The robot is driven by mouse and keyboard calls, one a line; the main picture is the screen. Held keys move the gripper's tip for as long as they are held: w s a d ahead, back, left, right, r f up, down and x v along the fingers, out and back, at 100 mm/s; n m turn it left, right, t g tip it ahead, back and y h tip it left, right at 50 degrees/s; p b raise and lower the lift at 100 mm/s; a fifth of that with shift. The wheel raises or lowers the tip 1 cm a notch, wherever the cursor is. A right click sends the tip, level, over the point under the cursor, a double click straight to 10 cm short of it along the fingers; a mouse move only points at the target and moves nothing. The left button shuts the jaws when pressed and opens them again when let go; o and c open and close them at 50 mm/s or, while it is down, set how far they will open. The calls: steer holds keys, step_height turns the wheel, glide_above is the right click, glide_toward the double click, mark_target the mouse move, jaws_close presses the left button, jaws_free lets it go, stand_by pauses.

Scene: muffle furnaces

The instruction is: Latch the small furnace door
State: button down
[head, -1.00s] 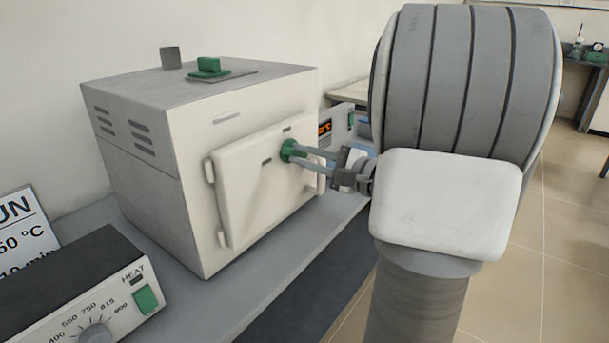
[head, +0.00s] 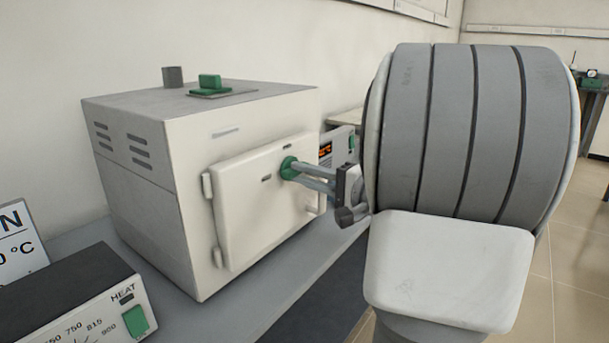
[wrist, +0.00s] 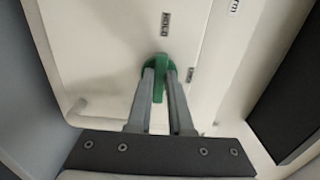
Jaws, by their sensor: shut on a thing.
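The small furnace (head: 235,180) is a white box with grey sides on the bench, with its door (head: 255,205) lying against the front face. A green latch knob (head: 287,167) sits near the door's upper right. My gripper (head: 298,170) reaches it from the right, its two fingers on the knob. In the wrist view, my gripper (wrist: 160,82) is shut on the green latch knob (wrist: 158,92), with its grip bar between the fingers.
A control box (head: 75,305) with a dial and green HEAT switch stands front left, beside a sign (head: 18,240). A green-handled piece (head: 210,82) and a grey stub (head: 172,77) are on the furnace top. Another unit with an orange display (head: 326,149) stands behind right.

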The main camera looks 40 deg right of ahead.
steer(key=c, duration=0.8)
jaws_free()
steer(key=p+v, duration=0.2)
steer(key=v, duration=1.5)
steer(key=shift+s+d+p, duration=0.15)
steer(key=shift+s+p, duration=0.05)
steer(key=shift+p, duration=0.2)
